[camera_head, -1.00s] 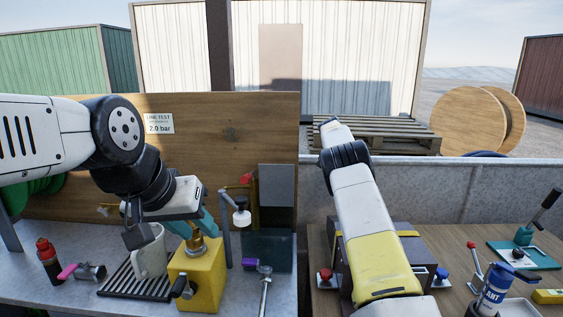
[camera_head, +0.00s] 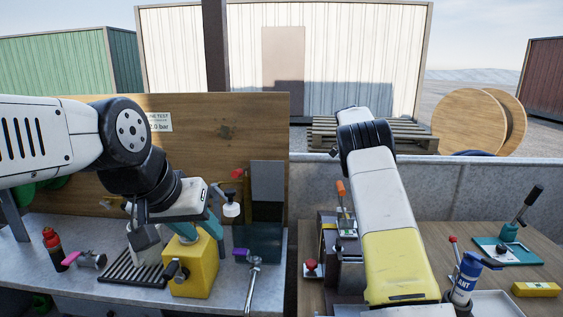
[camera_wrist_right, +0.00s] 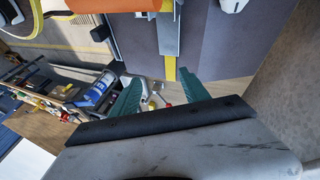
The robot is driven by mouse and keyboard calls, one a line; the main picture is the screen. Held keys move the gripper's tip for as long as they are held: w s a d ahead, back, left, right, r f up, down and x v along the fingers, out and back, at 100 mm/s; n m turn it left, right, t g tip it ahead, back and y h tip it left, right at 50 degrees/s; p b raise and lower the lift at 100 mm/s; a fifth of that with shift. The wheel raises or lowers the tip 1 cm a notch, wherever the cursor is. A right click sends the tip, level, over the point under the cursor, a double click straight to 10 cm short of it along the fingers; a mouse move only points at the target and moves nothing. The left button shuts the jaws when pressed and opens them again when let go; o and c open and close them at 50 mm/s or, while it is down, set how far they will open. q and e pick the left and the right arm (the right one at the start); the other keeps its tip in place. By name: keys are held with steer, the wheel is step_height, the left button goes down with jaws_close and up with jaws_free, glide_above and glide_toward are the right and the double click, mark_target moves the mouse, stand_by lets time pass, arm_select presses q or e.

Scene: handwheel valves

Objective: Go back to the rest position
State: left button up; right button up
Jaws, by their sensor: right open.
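My left gripper (camera_head: 197,228) points down over the yellow valve block (camera_head: 194,270), its teal fingers close around the brass fitting at the top. Whether they touch or hold the brass I cannot tell. The white mug (camera_head: 150,250) stands beside the block, partly hidden behind the dark part of my left wrist. My right gripper (camera_wrist_right: 162,88) shows in the right wrist view with its two teal fingers apart and nothing between them. In the head view my right arm stretches over the right bench and its gripper is hidden.
The mug stands on a black slatted rack (camera_head: 132,272). A red-capped bottle (camera_head: 53,248) stands at left. On the right bench are a blue-and-white can (camera_head: 464,279), a teal-based lever (camera_head: 509,235) and a red knob (camera_head: 311,268). A low grey wall (camera_head: 440,195) runs behind.

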steer(key=s+a+r+n+t+y, duration=0.2)
steer(key=s+a+r+n+t, duration=0.15)
steer(key=s+r, duration=0.4)
steer(key=s+a+r+n+t+y, duration=0.25)
steer(key=s+r+n, duration=0.3)
steer(key=s, duration=0.35)
steer(key=s+a+f+n+t, duration=0.1)
steer(key=s+a+n, duration=0.3)
steer(key=s, duration=0.5)
steer(key=s+a+f+n+t+y, duration=0.1)
steer(key=s+a+n+t, duration=0.2)
steer(key=s, duration=0.7)
steer(key=shift+a+f+n, duration=0.2)
steer(key=shift+a+n, duration=0.3)
steer(key=shift+a, duration=0.3)
